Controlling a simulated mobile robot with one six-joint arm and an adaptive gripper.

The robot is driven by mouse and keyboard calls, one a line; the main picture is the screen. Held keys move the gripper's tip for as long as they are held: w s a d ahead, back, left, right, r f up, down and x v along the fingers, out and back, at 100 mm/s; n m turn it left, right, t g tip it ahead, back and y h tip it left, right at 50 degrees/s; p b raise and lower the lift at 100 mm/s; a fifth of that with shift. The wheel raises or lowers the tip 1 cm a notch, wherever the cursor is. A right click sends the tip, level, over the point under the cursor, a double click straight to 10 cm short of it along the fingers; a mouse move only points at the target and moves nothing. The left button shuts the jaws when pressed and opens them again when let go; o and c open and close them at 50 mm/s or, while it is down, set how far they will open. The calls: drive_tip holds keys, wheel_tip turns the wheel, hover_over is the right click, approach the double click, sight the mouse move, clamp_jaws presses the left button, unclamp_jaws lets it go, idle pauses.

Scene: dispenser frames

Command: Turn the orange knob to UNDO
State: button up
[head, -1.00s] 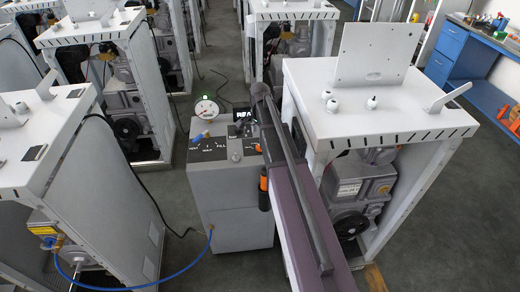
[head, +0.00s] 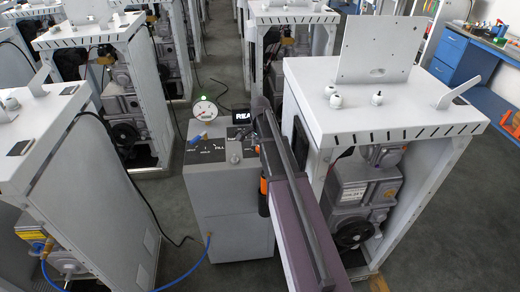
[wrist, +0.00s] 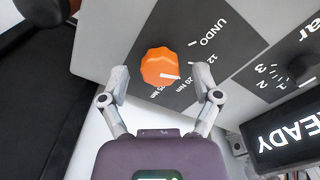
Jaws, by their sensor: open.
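The orange knob (wrist: 158,68) is on a dark panel (wrist: 226,52) in the wrist view, with a white pointer mark on it. The mark points right in the picture, toward the 12 and 20 Nm labels; I cannot tell exactly which. The UNDO label is up and right of the knob. My gripper (wrist: 167,88) is open, its fingertips at the lower left and lower right of the knob, and they appear apart from it. In the head view I cannot make out the knob; my arm covers part of the grey unit.
A display (wrist: 290,133) reading READY is right of the panel in the wrist view. In the head view the grey unit (head: 232,225) carries a round gauge (head: 203,112) and a blue handle (head: 197,138). White machine frames stand left and right (head: 415,125). A blue hose (head: 180,284) runs low at the left.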

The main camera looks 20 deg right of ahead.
idle(0.3)
clamp_jaws()
drive_tip(key=shift+n, duration=0.4)
drive_tip(key=n, duration=0.3)
drive_tip(key=shift+n, duration=2.2)
